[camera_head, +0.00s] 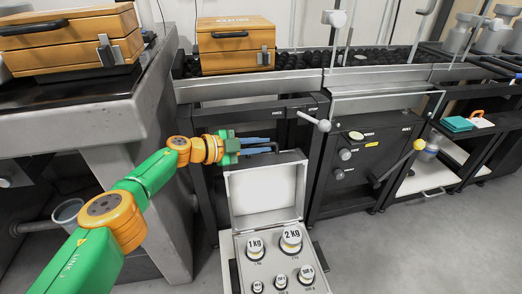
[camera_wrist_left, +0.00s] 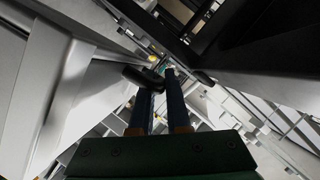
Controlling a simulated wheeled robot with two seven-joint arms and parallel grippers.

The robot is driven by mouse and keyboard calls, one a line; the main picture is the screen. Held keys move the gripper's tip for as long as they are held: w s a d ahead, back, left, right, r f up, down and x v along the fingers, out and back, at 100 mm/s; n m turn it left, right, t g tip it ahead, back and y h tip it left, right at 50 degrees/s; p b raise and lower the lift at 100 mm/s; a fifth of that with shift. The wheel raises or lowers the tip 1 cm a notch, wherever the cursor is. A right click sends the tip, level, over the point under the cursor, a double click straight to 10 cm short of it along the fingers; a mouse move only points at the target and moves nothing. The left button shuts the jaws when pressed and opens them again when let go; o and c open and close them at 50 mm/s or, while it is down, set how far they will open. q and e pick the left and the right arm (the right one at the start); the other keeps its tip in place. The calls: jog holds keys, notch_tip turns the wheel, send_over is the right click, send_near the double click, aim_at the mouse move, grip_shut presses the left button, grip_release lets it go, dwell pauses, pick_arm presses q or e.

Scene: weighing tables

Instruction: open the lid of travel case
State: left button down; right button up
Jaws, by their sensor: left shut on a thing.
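The travel case (camera_head: 228,242) stands low in front of the dark benches, with its pale lid (camera_head: 265,190) raised roughly upright at the back. Its grey insert holds several labelled weights, among them a 1 kg weight (camera_head: 255,247) and a 2 kg weight (camera_head: 291,240). My left gripper (camera_head: 270,145) reaches in from the left at the lid's upper edge, its blue fingers shut on the lid's black handle (camera_head: 276,147). In the left wrist view a black handle part (camera_wrist_left: 143,77) shows at the fingertips (camera_wrist_left: 157,82). My right gripper is out of view.
A dark cabinet (camera_head: 365,160) with knobs stands right of the lid. Grey floor (camera_head: 420,240) is clear at right.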

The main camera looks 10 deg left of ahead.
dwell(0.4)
pick_arm(q)
jog(key=c, duration=1.2)
grip_release()
jog(key=shift+o, duration=0.2)
